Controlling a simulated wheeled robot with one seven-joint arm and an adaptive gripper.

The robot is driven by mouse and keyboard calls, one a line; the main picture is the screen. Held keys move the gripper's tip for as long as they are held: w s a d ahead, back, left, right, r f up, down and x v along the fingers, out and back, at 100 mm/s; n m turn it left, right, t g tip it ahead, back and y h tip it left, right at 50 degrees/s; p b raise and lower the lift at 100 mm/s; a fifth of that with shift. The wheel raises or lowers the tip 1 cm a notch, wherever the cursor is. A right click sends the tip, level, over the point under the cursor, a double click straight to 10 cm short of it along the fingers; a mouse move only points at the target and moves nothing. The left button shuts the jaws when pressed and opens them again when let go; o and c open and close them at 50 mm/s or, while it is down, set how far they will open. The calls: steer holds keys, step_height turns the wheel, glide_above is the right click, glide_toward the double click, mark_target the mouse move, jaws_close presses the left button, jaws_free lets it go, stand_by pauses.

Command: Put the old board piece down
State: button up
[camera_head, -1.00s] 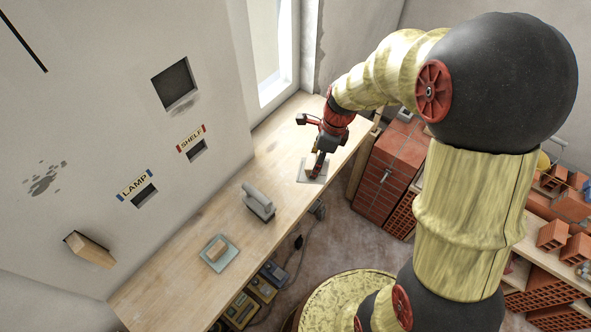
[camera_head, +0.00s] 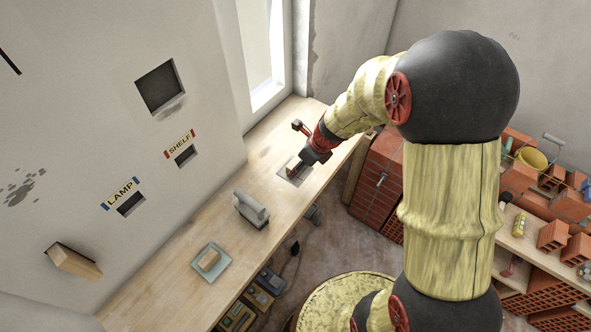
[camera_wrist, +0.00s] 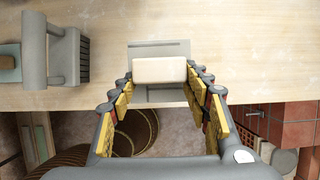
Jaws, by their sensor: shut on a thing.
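The old board piece looks like a pale cream block (camera_wrist: 160,70) in the wrist view, held between the fingertips of my gripper (camera_wrist: 160,82). It is over a grey square plate (camera_wrist: 140,52) on the wooden bench. I cannot tell whether it touches the plate. In the head view my gripper (camera_head: 300,172) is low over the same plate (camera_head: 286,168), near the bench's far end below the window. There the gripper largely hides the piece.
On the bench (camera_head: 180,240) stand a grey handled tool (camera_head: 251,210) and a second grey plate (camera_head: 200,269) with a tan block (camera_head: 209,260). The wall has labelled openings, LAMP (camera_head: 131,204) and SHELF (camera_head: 186,156), and a wooden block (camera_head: 75,262) sticking out. Bricks (camera_head: 375,185) stand beyond the bench.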

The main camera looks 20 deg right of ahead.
mark_target(296, 164)
steer(key=w+f, duration=0.3)
steer(key=w+f+b, duration=0.1)
steer(key=f, duration=0.1)
steer(key=shift+w+d+f, duration=0.25)
steer(key=shift+w, duration=0.15)
steer(key=shift+w+f+b, duration=0.15)
steer(key=shift+f+b, duration=0.15)
steer(key=shift+f, duration=0.6)
steer(key=shift+w+f+b, duration=0.15)
steer(key=shift+f+b, duration=0.1)
steer(key=shift+f, duration=0.65)
steer(key=shift+f, duration=0.15)
steer(key=o, duration=1.2)
steer(key=shift+o, duration=0.5)
